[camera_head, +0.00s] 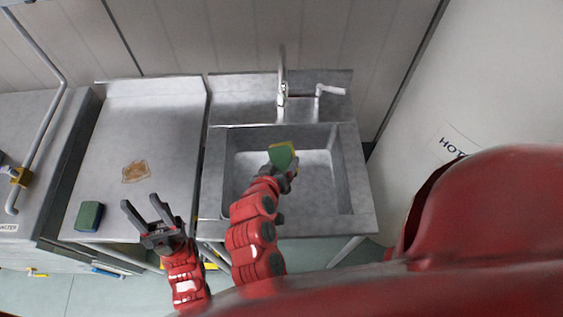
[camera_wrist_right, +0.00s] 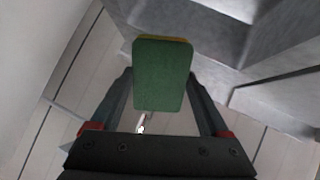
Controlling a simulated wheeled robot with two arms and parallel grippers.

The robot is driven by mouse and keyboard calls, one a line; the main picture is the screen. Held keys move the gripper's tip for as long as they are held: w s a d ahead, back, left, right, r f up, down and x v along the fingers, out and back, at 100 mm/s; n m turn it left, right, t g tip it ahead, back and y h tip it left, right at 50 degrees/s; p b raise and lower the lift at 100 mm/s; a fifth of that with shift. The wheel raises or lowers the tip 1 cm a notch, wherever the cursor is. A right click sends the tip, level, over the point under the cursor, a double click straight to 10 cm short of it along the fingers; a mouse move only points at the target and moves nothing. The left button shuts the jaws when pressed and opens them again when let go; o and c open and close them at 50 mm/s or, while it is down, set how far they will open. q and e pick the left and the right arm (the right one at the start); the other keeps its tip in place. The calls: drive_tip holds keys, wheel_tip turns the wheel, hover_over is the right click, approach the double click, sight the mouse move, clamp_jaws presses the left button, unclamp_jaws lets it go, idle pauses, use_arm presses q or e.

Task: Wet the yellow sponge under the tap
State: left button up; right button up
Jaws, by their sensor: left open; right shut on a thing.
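A sponge with a green face and a yellow edge (camera_head: 283,155) is held over the sink basin; its green face also fills the middle of the right wrist view (camera_wrist_right: 162,76). My right gripper (camera_head: 285,170) is shut on it. The tap (camera_head: 282,92) rises at the back of the sink (camera_head: 213,170), behind the sponge in the head view. I cannot make out any running water. My left gripper (camera_head: 147,211) is open and empty, in front of the left counter.
A dark green sponge or block (camera_head: 89,216) lies at the front left of the steel counter (camera_head: 170,110). A brown stain (camera_head: 136,171) marks that counter. A white-handled lever (camera_head: 330,90) stands right of the tap. A white wall or door (camera_head: 480,90) bounds the right.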

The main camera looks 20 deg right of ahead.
sight(283, 153)
drive_tip(key=w+d+f+b, duration=0.1)
drive_tip(key=w+d+b, duration=0.1)
drive_tip(key=w, duration=0.4)
drive_tip(key=w+d+f+b, duration=0.1)
drive_tip(key=w+d+b, duration=0.2)
drive_tip(key=w, duration=0.3)
drive_tip(key=shift+f+b, duration=0.35)
drive_tip(key=shift+b, duration=0.05)
idle(0.3)
drive_tip(key=shift+s+a+p, duration=0.35)
drive_tip(key=shift+s+a, duration=0.15)
drive_tip(key=shift+s, duration=0.7)
drive_tip(key=shift+s+a+p, duration=0.3)
drive_tip(key=shift+s+a, duration=0.15)
drive_tip(key=shift+s, duration=0.8)
drive_tip(key=shift+s+a+p, duration=0.35)
drive_tip(key=shift+s+a, duration=0.15)
drive_tip(key=shift+s, duration=0.7)
drive_tip(key=p+v, duration=0.1)
drive_tip(key=v, duration=0.1)
drive_tip(key=p+v, duration=0.1)
drive_tip(key=d+p+v, duration=0.1)
drive_tip(key=v, duration=0.1)
drive_tip(key=shift+s+a+r+p, duration=0.2)
drive_tip(key=shift+s+r+p, duration=0.15)
drive_tip(key=shift+r, duration=0.2)
drive_tip(key=shift+s+a+r, duration=0.1)
drive_tip(key=shift+s, duration=0.2)
